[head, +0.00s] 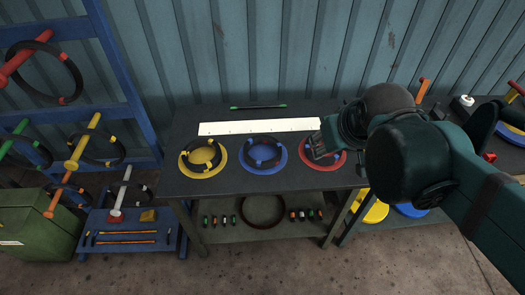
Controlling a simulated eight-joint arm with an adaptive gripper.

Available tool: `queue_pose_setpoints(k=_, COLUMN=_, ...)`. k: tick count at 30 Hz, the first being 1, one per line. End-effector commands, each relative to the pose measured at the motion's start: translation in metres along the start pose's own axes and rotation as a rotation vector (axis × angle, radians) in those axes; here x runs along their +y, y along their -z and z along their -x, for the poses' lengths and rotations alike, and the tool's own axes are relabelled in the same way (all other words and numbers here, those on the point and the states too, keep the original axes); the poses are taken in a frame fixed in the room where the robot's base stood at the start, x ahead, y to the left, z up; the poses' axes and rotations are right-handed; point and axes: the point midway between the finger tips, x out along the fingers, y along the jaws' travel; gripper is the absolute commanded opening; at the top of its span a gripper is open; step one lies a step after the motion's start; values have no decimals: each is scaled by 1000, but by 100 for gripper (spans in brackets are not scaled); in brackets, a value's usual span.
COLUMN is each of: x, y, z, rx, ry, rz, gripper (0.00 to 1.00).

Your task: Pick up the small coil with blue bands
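The small coil with blue bands (275,160) is a dark ring lying on a round blue plate (263,170) in the middle of the dark workbench. My gripper (319,150) is to the right of it, over or beside the red plate (326,167), apart from the blue-banded coil. The fingers are small and dark here, so I cannot tell whether they are open or shut. My gripper and arm partly hide the red plate and the dark coil on it.
A yellow plate (187,171) with another dark coil lies at the left. A white strip (258,126) and a green-ended rod (258,107) lie behind. A blue rack (135,110) with coils on pegs stands left. A large dark ring (263,226) lies on the lower shelf.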

Motion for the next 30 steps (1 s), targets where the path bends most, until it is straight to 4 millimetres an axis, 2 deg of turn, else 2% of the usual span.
queue_pose_setpoints(k=17, x=-10, y=70, z=-40, rx=-105, ry=47, rz=280, gripper=32)
queue_pose_setpoints(k=30, x=-22, y=116, z=-86, rx=-178, ry=99, rz=493, gripper=32)
